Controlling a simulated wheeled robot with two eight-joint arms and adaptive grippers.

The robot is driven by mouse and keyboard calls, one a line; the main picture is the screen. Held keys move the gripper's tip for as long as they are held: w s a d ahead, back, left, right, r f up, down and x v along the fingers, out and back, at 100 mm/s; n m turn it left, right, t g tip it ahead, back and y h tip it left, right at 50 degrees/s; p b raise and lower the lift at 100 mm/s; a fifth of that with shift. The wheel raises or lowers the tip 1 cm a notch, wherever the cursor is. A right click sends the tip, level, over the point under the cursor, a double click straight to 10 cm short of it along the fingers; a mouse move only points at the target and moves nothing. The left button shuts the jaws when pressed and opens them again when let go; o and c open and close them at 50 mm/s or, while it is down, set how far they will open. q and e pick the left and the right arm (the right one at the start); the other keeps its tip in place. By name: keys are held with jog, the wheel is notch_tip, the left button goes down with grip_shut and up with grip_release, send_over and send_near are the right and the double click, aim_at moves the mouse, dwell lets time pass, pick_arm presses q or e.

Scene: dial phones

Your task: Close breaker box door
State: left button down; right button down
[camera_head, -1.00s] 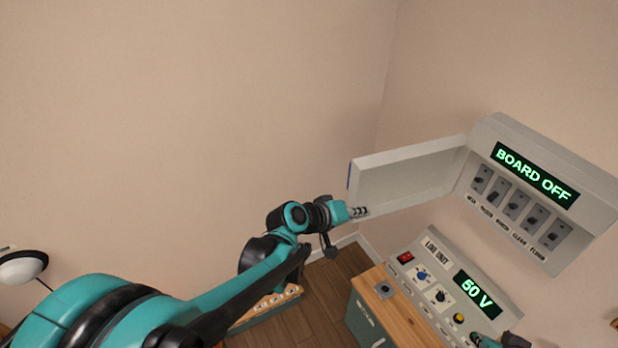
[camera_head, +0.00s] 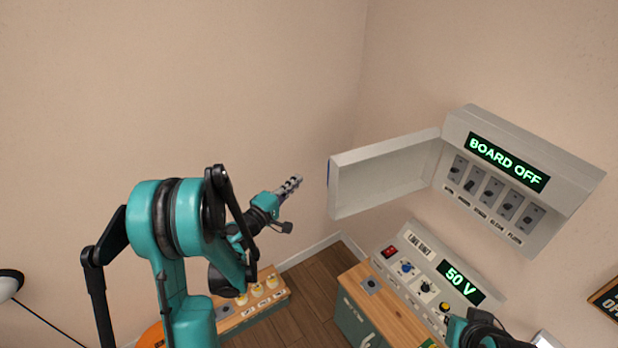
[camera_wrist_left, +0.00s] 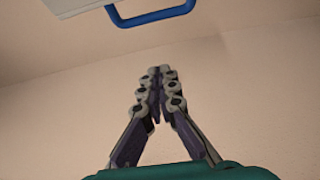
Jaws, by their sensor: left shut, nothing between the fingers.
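The breaker box (camera_head: 520,190) is on the wall at the right, its display reading BOARD OFF above a row of switches. Its door (camera_head: 385,175) stands wide open, swung out to the left. A blue handle on the door's outer face shows at the top of the left wrist view (camera_wrist_left: 150,18); only a sliver of it shows in the head view. My left gripper (camera_head: 293,184) is shut and empty, to the left of the door's free edge and apart from it. My right gripper is not clearly visible; part of my right arm shows at the bottom right.
Below the box, a control panel (camera_head: 418,250) reading 50 V sits on a wooden-topped cabinet (camera_head: 370,300). A low bench with yellow knobs (camera_head: 250,312) stands on the floor beneath my left arm. Bare wall lies behind my left gripper.

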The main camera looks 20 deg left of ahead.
pick_arm(q)
jog(key=w+d+b, duration=0.2)
jog(key=w+d, duration=0.4)
jog(key=shift+w+b, duration=0.35)
jog(key=shift+f, duration=0.1)
